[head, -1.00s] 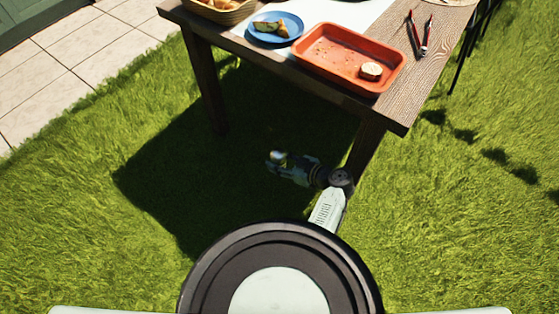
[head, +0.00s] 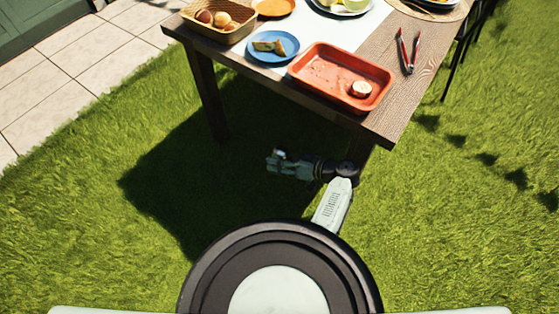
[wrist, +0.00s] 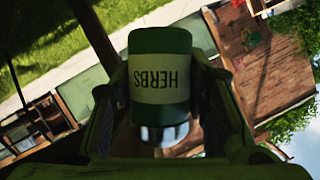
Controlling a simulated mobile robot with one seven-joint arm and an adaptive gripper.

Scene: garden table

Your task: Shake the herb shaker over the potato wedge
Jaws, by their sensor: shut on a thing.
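A green herb shaker (wrist: 160,85) with a cream HERBS label fills the middle of the wrist view. The lettering is upside down there and the silvery cap is at the lower end in the picture. My gripper (head: 274,161) is shut on it, one finger on each side. In the head view, my gripper is in the shade in front of the table, and the shaker is too small and dark to make out well. A wedge-shaped tan piece (head: 267,47), seemingly the potato wedge, lies on a blue plate (head: 290,53) on the table, well away from my gripper.
The wooden table (head: 372,128) also holds a red tray (head: 325,78) with a round pale piece (head: 361,89), a bread basket (head: 213,32), an orange dish (head: 273,7) and red-handled tongs (head: 409,52). A table leg stands close behind my arm. Grass lies open around.

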